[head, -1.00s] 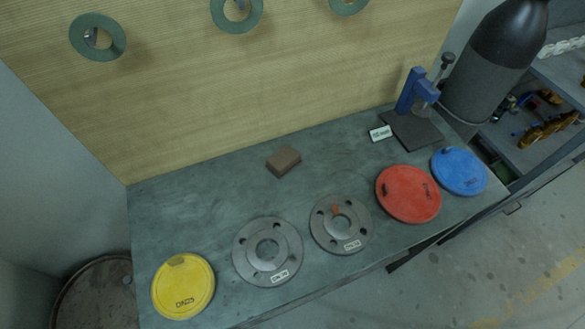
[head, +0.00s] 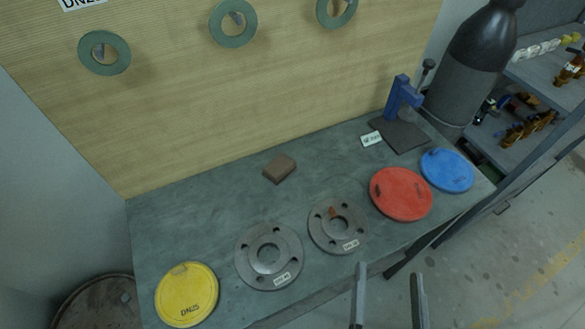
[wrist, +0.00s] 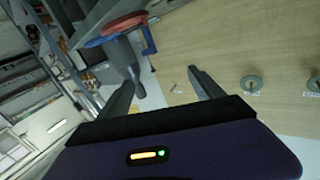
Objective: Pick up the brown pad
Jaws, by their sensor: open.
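The brown pad (head: 279,168) is a small rectangular block lying flat on the grey-green bench top (head: 215,205), near the wooden back board. My gripper (head: 389,285) shows at the bottom of the head view, in front of the bench's front edge. Its two fingers are apart with nothing between them. The pad is well up and to the left of it in the head view. In the wrist view my gripper (wrist: 165,85) is also open and empty, and I cannot make out the pad there.
Two grey flanges (head: 269,256) (head: 338,225) lie between the pad and the bench's front edge. A yellow disc (head: 187,294) is at left, red (head: 401,194) and blue (head: 447,170) discs at right. A blue press (head: 402,97) stands behind them. Green rings (head: 104,53) hang on the board (head: 190,110).

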